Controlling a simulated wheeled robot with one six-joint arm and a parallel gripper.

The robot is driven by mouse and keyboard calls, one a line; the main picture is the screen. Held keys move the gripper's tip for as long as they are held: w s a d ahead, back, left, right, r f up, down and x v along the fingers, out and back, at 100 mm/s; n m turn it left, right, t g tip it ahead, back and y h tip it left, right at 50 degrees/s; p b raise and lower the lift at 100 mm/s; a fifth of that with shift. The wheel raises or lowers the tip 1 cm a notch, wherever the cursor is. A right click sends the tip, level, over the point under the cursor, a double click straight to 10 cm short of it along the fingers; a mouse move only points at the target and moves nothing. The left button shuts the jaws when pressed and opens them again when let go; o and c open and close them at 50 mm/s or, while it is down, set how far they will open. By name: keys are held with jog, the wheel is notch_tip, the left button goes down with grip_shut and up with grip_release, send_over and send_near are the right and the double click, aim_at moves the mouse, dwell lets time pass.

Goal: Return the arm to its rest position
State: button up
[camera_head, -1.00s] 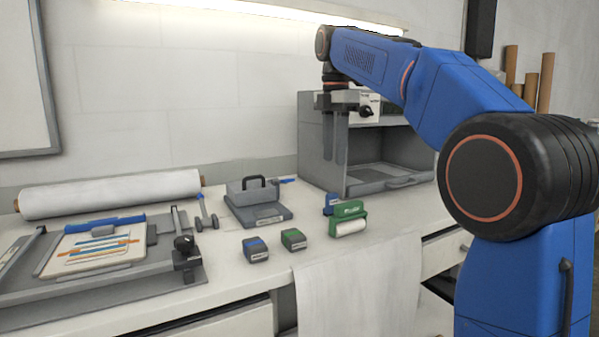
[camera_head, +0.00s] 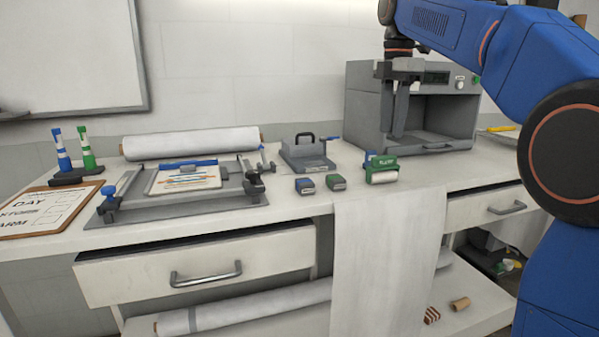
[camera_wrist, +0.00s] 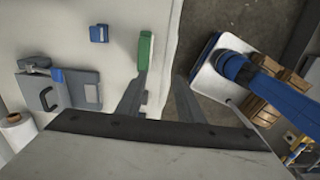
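My gripper (camera_head: 392,137) hangs from my blue arm at the upper right of the head view, fingers pointing down, in front of the grey press-like box (camera_head: 362,108). In the wrist view my gripper (camera_wrist: 160,75) has its two fingers apart with nothing between them. It is above the bench, near its front edge. Part of my arm is cut off by the picture's edge.
A grey clamp frame (camera_head: 240,197), a white roll (camera_head: 190,143), a handled grey block (camera_head: 307,157) and a clipboard (camera_head: 45,212) lie left. A white sheet (camera_head: 385,260) hangs over the front edge.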

jog(key=s+d+f+m+t, duration=0.2)
jog(key=s+f+m, duration=0.8)
jog(key=s+f, duration=0.6)
jog(key=s+d+f+m+t, duration=0.2)
jog(key=s+d+f+m, duration=0.3)
jog(key=s+f+m, duration=0.6)
jog(key=s+f, duration=0.5)
jog(key=f, duration=0.2)
jog(key=shift+s+f+t, duration=0.25)
jog(key=shift+s+t, duration=0.15)
